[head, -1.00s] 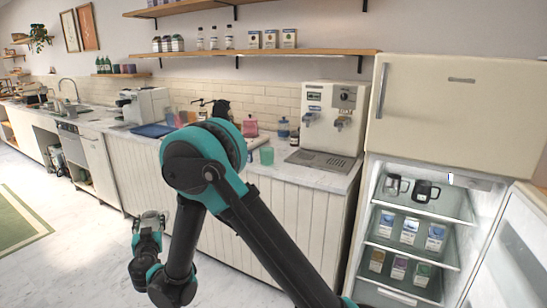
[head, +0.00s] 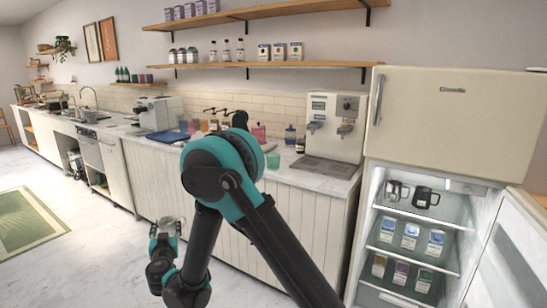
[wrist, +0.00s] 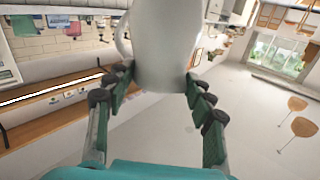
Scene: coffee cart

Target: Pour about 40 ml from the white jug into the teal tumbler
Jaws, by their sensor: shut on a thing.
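The white jug (wrist: 165,45) fills the upper middle of the wrist view, its handle on the left side. My gripper (wrist: 155,85) is shut on the jug, with a finger on each side of it. The head view shows my gripper (head: 166,228) low at the left, out in front of the counter, with a small pale part of the jug between its fingers. The jug's contents are hidden. The teal tumbler (head: 273,161) stands on the counter left of the coffee machine, well apart from my gripper and just right of my arm's elbow.
The counter (head: 312,180) runs along the wall, with a coffee machine (head: 334,127) at its right end. The open fridge (head: 455,95) is at the right.

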